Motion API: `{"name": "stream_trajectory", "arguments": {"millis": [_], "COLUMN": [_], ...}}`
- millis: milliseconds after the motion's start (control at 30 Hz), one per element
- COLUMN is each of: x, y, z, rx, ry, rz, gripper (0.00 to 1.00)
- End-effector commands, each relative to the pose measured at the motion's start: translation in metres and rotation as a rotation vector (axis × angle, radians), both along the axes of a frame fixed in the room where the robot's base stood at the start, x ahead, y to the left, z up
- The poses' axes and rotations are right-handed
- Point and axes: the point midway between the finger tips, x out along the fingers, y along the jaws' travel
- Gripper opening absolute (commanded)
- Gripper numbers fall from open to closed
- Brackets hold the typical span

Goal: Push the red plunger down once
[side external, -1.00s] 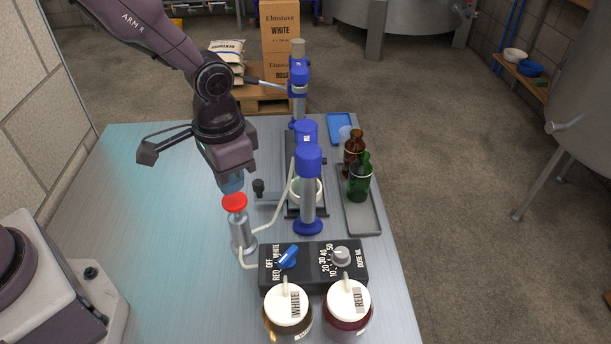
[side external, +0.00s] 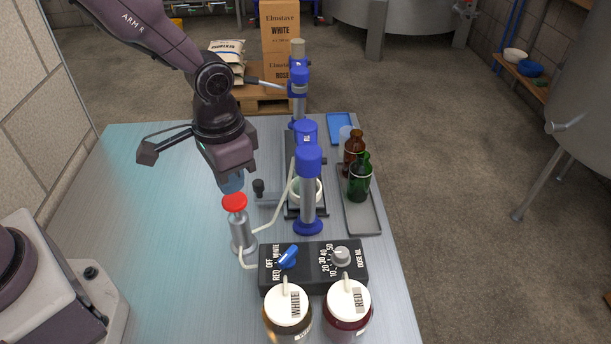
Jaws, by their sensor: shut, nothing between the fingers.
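The red plunger (side external: 235,202) is a round red cap on top of a grey metal cylinder (side external: 241,232) that stands on the table. The cap stands up above the cylinder. My gripper (side external: 232,187) points down just above the plunger, its bluish fingertips together with nothing between them. The tips are very close to the back of the red cap. I cannot tell whether they touch it.
A blue-and-grey filler (side external: 308,185) stands right of the plunger. Bottles stand on a grey tray (side external: 366,219). The table's left is clear.

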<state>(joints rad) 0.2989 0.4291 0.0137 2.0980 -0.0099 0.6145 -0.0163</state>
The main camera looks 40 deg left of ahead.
Motion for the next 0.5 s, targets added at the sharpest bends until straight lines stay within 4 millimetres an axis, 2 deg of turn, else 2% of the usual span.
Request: {"name": "stream_trajectory", "arguments": {"millis": [500], "x": [0.0001], "y": [0.0], "z": [-0.0098], "rx": [0.0], "ry": [0.001], "rz": [0.0], "gripper": [0.0]}}
